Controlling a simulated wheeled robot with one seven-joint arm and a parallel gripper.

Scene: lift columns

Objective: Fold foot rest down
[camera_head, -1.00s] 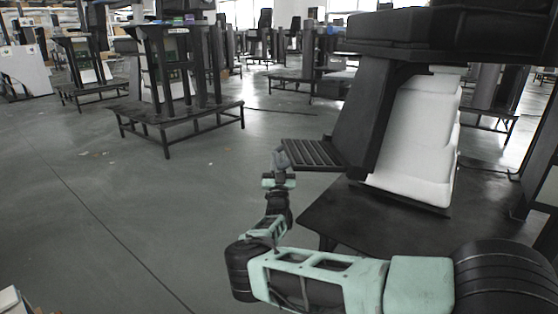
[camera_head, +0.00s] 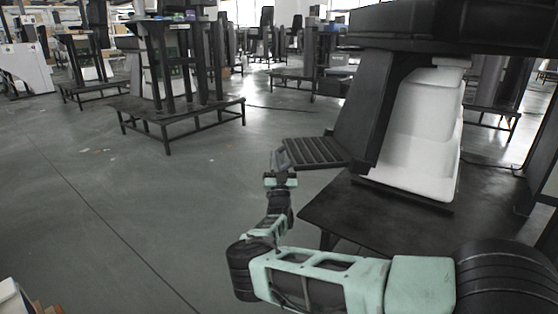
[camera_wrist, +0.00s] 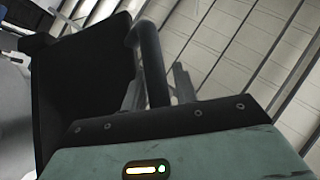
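The foot rest (camera_head: 318,152) is a black slatted plate that sticks out to the left from the lower part of a dark lift column (camera_head: 358,110). It looks close to level, with a slight tilt. My gripper (camera_head: 280,158) is at its left outer edge. In the wrist view a curved black bar (camera_wrist: 150,62) runs down between my grey gripper fingers (camera_wrist: 158,88). A gap shows between the bar and the right finger, so the fingers look open around it. Contact with the left finger cannot be told. A large black panel (camera_wrist: 85,85) fills the left of the wrist view.
The column stands on a low black platform (camera_head: 330,215), right of my gripper, with a white cover (camera_head: 420,135) beside it. Another black stand (camera_head: 185,115) is at the back left. The grey floor (camera_head: 130,200) to the left is clear. A box edge (camera_head: 15,300) shows at bottom left.

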